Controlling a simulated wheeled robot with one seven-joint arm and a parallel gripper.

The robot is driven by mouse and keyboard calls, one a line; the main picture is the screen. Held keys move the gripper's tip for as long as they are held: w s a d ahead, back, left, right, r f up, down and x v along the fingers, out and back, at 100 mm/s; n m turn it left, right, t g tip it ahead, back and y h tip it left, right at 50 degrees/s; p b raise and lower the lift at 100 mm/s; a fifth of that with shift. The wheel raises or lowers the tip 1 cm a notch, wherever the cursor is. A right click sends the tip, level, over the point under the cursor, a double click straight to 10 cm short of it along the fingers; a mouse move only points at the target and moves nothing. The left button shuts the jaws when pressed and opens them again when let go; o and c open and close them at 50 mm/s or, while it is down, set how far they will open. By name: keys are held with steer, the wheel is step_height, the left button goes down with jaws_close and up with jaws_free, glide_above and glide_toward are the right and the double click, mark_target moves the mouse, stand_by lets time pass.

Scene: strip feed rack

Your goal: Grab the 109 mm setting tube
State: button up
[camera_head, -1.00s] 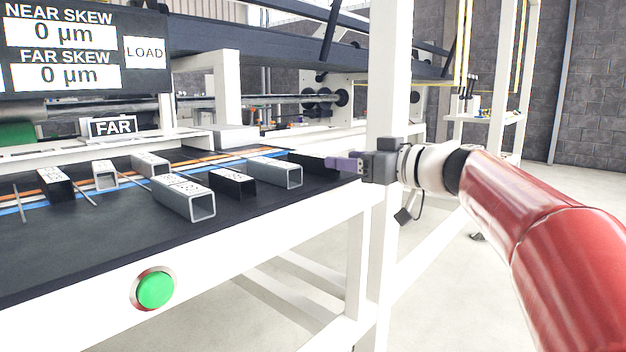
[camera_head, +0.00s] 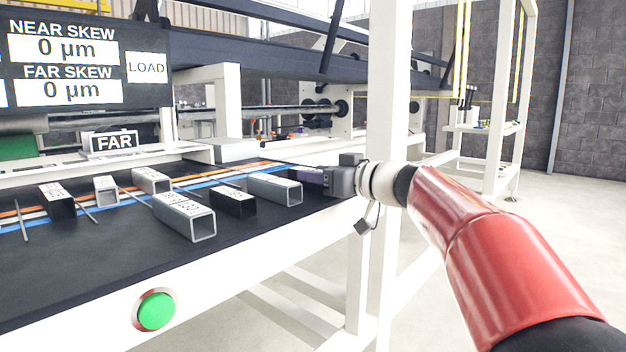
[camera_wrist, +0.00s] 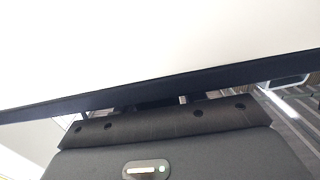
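Several square tubes, grey and black with small printed labels, lie on the dark table top in the head view. The labels are too small to read, so I cannot tell which is the 109 mm tube. A large grey tube (camera_head: 184,216) lies in front, a black tube (camera_head: 233,203) beside it, and another grey tube (camera_head: 275,189) right of that. Further left are a black tube (camera_head: 57,201), a short grey tube (camera_head: 106,190) and a grey tube (camera_head: 151,180). My gripper (camera_head: 311,175) is just right of the rightmost grey tube, seen side-on; its finger gap is hidden.
A white upright post (camera_head: 388,80) stands right behind my gripper. A green button (camera_head: 156,311) is on the white front rail. A FAR sign (camera_head: 114,142) and a LOAD display (camera_head: 147,68) are at the left. Thin rods lie between the tubes.

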jaws_close()
steer(key=shift+r, duration=0.1)
